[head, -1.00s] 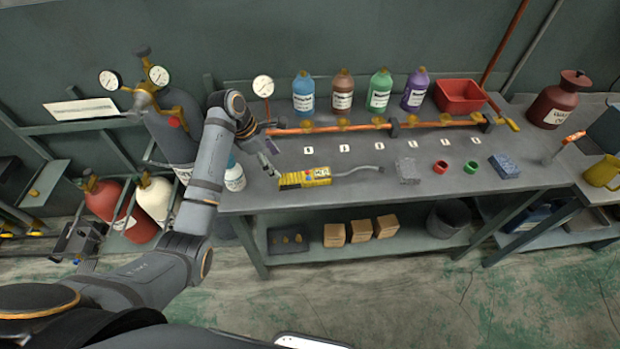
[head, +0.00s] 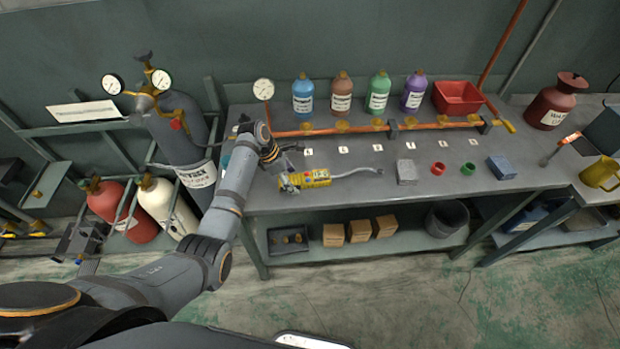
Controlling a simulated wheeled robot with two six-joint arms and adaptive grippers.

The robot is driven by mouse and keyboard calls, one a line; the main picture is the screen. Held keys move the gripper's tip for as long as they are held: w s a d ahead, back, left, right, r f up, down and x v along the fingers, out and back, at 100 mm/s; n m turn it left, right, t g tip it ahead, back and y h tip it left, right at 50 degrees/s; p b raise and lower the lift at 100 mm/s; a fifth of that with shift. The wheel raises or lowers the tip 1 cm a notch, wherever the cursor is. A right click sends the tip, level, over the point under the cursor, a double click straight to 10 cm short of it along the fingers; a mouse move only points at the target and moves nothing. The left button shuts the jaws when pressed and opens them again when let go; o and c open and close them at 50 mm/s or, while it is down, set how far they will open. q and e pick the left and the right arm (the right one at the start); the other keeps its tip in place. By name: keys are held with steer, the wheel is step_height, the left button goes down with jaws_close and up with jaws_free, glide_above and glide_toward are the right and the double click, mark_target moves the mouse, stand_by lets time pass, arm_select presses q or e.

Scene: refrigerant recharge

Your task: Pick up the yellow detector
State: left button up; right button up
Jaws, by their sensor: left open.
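The yellow detector (head: 317,177) lies on the grey workbench near its front left edge, with a thin grey probe (head: 357,171) stretching to the right. My left gripper (head: 291,161) is open, above and close to the detector's left end, with its fingers pointing right and down. The gripper partly hides the detector's left end. I cannot tell whether the fingers touch it. My right gripper is not in view.
On the workbench (head: 330,200), a grey block (head: 406,171), a red ring (head: 438,168), a green ring (head: 467,169) and a blue block (head: 501,166) lie right of the detector. A copper pipe (head: 360,129) and bottles stand behind. Gas cylinders (head: 183,130) stand left.

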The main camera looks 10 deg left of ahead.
arm_select(q)
steer(key=shift+w+d+f, duration=0.1)
steer(key=shift+f, duration=0.2)
steer(key=c, duration=1.2)
steer(key=shift+o, duration=0.2)
steer(key=shift+r, duration=0.1)
